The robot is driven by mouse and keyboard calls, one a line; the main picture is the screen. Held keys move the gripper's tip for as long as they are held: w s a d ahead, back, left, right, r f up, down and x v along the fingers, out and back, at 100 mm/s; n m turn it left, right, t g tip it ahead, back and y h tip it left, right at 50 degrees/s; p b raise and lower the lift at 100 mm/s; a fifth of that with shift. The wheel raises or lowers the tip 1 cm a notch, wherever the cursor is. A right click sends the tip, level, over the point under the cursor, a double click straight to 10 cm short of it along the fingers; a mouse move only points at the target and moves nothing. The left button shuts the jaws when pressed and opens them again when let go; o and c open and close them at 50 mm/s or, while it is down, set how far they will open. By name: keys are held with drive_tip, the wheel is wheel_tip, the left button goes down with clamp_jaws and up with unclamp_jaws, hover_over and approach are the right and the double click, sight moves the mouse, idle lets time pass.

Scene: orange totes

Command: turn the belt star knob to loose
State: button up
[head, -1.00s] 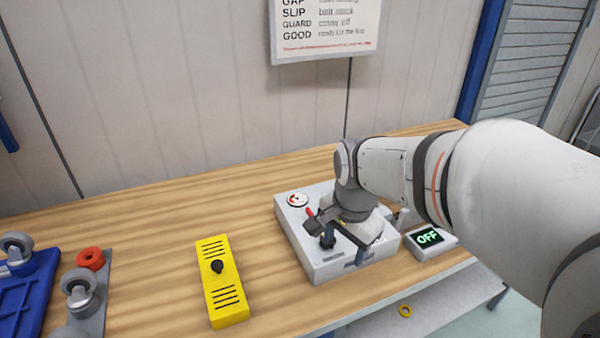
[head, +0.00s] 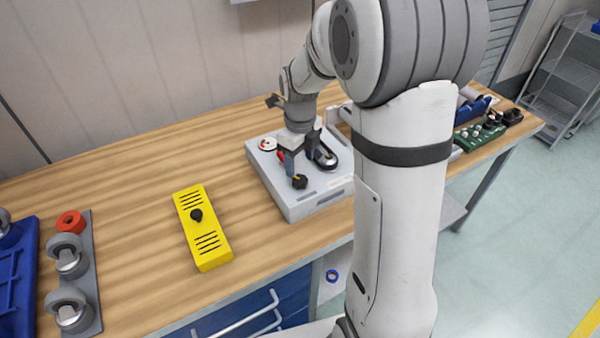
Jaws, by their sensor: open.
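The white box-shaped unit (head: 270,178) stands on the wooden bench. A dark star knob (head: 300,182) sits on its top near the front edge, with a small yellow mark beside it. A round white dial (head: 267,144) with red on it is at the back left of the unit. A dark oval belt part (head: 328,158) shows on the right of its top. My gripper (head: 297,164) points down over the unit, open and empty, just behind and above the star knob. I cannot tell whether a finger touches the knob. My arm hides the unit's right side.
A yellow slotted cover (head: 204,240) with a black knob lies to the left on the bench (head: 130,190). A green board (head: 478,136) lies at the far right. Bench between cover and unit is clear.

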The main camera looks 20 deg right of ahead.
sight(300, 179)
wheel_tip(300, 179, down, 6)
drive_tip(key=shift+r+p, duration=0.1)
drive_tip(key=shift+p, duration=0.2)
drive_tip(key=shift+c, duration=0.4)
drive_tip(key=c, duration=0.9)
